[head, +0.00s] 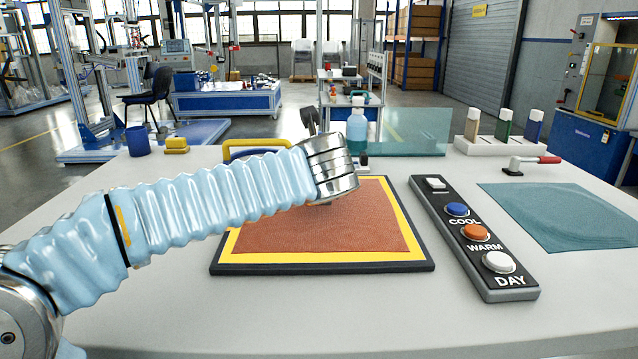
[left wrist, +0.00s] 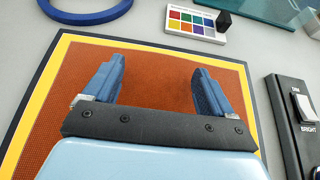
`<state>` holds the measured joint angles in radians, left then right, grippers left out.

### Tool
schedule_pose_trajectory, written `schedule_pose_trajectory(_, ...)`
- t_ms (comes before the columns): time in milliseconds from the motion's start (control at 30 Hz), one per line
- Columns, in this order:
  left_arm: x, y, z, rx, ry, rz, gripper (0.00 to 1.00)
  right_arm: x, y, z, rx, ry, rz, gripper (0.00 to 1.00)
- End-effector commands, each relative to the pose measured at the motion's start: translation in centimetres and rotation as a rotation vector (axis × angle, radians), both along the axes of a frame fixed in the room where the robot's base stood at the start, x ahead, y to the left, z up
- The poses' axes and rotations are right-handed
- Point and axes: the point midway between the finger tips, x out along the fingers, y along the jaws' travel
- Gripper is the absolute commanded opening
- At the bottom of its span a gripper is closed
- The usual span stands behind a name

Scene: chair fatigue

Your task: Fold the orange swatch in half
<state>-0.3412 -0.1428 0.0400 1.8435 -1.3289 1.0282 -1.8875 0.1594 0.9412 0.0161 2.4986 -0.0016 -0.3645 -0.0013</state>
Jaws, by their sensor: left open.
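The orange swatch (head: 318,237) lies flat on a yellow-bordered board with a dark edge (head: 330,268) in the middle of the table. My left arm comes in from the left, and its wrist hides the swatch's far left part in the head view. In the left wrist view my left gripper (left wrist: 155,85) is open over the orange swatch (left wrist: 150,72), with nothing between its blue fingers. I cannot tell whether the fingertips touch the cloth. My right gripper is not in view.
A button panel (head: 475,240) stands right of the board, and a teal sheet (head: 565,217) lies beyond it. A blue cup (head: 138,141), a yellow sponge (head: 177,145), a bottle (head: 357,125) and a rack of bottles (head: 500,146) stand at the back. A colour card (left wrist: 192,22) lies past the board.

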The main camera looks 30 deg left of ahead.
Motion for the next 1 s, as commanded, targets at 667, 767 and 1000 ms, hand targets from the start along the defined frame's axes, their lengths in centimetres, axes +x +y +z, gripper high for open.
schedule_pose_trajectory(667,0.22,0.13,-0.44,-0.001,0.007,0.001,0.49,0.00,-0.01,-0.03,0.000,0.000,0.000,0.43)
schedule_pose_trajectory(767,0.23,0.13,-0.48,-0.001,0.007,0.001,0.41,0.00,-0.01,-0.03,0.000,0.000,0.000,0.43)
schedule_pose_trajectory(1000,0.23,0.13,-0.54,-0.002,0.008,0.002,0.23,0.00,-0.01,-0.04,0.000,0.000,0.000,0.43)
